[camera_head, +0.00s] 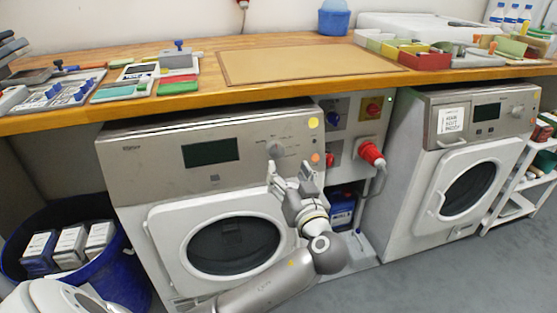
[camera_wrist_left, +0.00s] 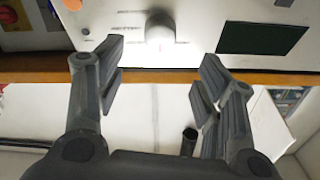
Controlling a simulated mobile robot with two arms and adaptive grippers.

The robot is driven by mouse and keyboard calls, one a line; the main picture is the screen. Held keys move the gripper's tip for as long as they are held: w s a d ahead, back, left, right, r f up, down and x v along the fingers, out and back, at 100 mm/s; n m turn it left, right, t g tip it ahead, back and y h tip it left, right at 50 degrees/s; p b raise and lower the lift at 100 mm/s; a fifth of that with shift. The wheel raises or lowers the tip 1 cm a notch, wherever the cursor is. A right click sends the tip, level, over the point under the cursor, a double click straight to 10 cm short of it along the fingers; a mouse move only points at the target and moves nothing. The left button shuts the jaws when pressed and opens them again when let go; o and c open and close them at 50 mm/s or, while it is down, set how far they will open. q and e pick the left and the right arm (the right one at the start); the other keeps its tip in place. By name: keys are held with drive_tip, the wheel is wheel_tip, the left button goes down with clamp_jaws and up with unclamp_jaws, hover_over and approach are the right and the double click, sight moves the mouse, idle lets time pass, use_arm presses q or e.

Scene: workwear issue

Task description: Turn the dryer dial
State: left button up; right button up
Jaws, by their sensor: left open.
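The round silver dial (camera_head: 275,150) sits on the front panel of the left white machine (camera_head: 165,160), right of its dark display (camera_head: 211,152). In the left wrist view the dial (camera_wrist_left: 160,28) shows at the top, beyond and between the fingers. My left gripper (camera_head: 290,167) is in front of the panel, just below and right of the dial in the head view. It is open and empty; in the left wrist view the spread fingers (camera_wrist_left: 161,60) appear apart from the dial. My right gripper is not in view.
A wooden worktop (camera_head: 210,105) overhangs the machines, holding tools and trays. Right of the left machine are a switch panel (camera_head: 347,110) and a red plug (camera_head: 371,154). A second machine (camera_head: 412,170) stands farther right. A blue tub (camera_head: 128,262) of boxes stands at left.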

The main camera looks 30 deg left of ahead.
sight(277, 153)
use_arm(q)
drive_tip(key=x, duration=0.9)
drive_tip(key=shift+b, duration=0.4)
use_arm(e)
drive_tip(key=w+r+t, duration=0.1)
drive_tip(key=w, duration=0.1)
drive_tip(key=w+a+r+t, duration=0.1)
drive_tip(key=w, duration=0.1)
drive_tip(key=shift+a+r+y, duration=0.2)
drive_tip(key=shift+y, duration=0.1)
use_arm(q)
drive_tip(key=shift+c, duration=0.4)
